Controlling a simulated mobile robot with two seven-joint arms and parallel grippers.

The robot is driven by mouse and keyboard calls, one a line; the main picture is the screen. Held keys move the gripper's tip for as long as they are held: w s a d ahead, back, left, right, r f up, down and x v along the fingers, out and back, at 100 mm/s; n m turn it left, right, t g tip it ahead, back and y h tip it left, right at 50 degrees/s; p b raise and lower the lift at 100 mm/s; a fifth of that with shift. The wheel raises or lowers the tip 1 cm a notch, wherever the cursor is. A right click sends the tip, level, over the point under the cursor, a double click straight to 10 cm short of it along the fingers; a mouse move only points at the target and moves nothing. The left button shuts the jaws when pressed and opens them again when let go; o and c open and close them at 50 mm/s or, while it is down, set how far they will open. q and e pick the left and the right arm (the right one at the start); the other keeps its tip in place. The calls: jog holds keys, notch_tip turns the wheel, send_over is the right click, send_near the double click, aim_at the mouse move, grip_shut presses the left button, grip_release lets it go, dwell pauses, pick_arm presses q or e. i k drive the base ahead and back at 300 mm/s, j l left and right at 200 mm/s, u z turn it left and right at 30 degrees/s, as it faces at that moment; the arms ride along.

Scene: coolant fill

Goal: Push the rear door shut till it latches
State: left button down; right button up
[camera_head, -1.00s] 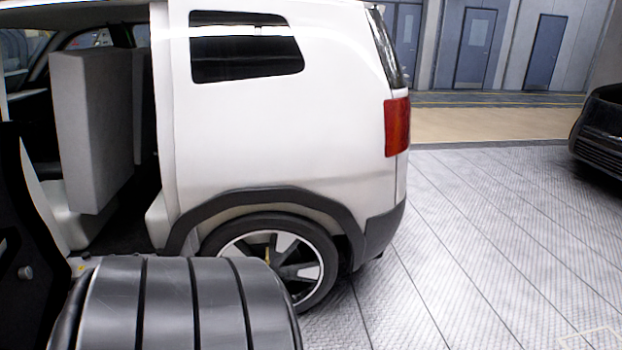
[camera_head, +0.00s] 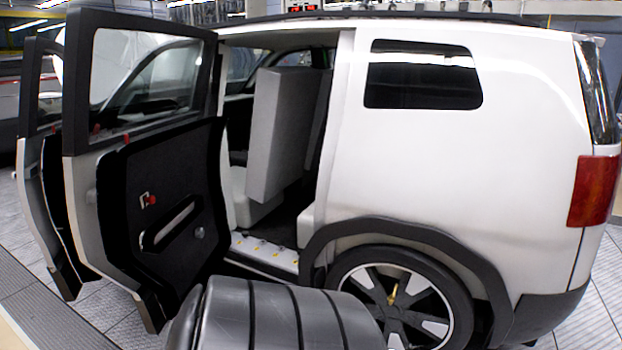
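The rear door (camera_head: 165,205) of the white car stands wide open at the left, its dark inner panel and window frame facing me. The door opening (camera_head: 268,225) shows a grey seat (camera_head: 277,135) and a pale sill (camera_head: 265,252). A grey ribbed cylindrical part (camera_head: 275,318) at the bottom centre, which looks like part of my arm, covers the lower edge of the scene near the door's bottom. Neither gripper shows in the view.
A second open door (camera_head: 45,170) stands just beyond the rear door, at the far left. The rear wheel (camera_head: 400,300) and white rear body (camera_head: 440,160) are at the right. Tiled floor (camera_head: 15,230) shows at the left.

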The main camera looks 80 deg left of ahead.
aim_at(153, 251)
jog(key=u, duration=1.75)
